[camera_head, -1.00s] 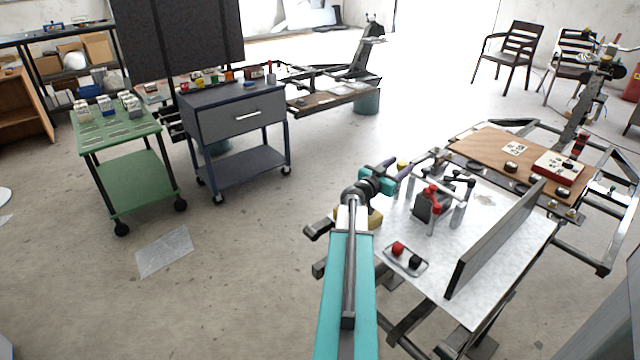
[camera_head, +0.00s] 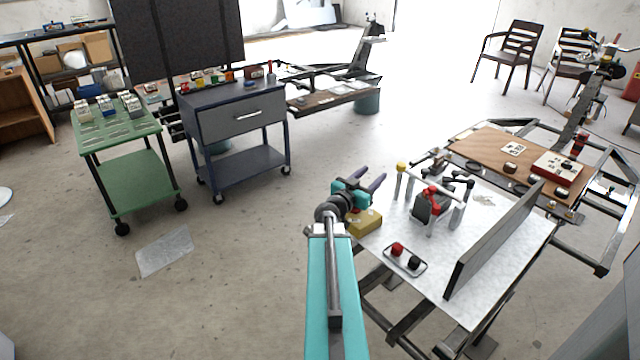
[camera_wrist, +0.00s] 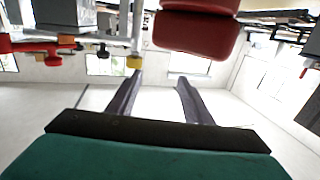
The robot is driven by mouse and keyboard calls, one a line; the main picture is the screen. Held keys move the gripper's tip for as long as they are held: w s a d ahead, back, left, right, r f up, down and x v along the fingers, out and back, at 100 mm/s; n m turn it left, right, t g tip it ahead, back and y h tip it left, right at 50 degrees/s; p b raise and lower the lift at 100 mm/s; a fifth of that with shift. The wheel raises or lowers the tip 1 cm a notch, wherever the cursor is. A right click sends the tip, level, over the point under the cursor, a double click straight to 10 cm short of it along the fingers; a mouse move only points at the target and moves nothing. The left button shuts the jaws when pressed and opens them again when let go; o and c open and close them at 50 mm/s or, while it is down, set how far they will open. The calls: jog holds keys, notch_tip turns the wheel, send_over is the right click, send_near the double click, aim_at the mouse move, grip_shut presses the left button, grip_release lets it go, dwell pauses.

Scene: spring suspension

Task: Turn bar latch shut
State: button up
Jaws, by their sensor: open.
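On the white-topped table stands a fixture with a grey block (camera_head: 422,206), red-handled parts (camera_head: 431,192), dark-ended levers and pale posts. A bar with a yellow knob (camera_head: 401,167) is at its left end; I cannot tell for sure whether it is the bar latch, or its exact angle. The yellow knob also shows in the wrist view (camera_wrist: 133,62), just beyond the left fingertip. My gripper (camera_head: 372,174) is left of the knob, apart from it, with its two purple fingers spread and nothing between them. The fingers also show open in the wrist view (camera_wrist: 160,77).
A yellow block (camera_head: 364,223) is at the table's left edge beside my wrist. A tray (camera_head: 406,259) with a red and a black knob lies in front of the fixture. A grey upright panel (camera_head: 495,240) stands on the right. A large red part (camera_wrist: 196,32) shows close in the wrist view.

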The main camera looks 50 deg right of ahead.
jog(key=w+a+f+n+t+y+p, duration=0.1)
jog(key=w+a+f+n+t, duration=0.1)
jog(key=w, duration=0.5)
jog(key=w+a+f+n+t+y+p, duration=0.1)
jog(key=w+a+f+n+t, duration=0.1)
jog(key=w+a+t, duration=0.3)
jog(key=shift+w+a+f+n+y, duration=0.35)
jog(key=shift+w+a+n, duration=0.3)
jog(key=shift+w, duration=0.7)
jog(key=shift+w, duration=0.1)
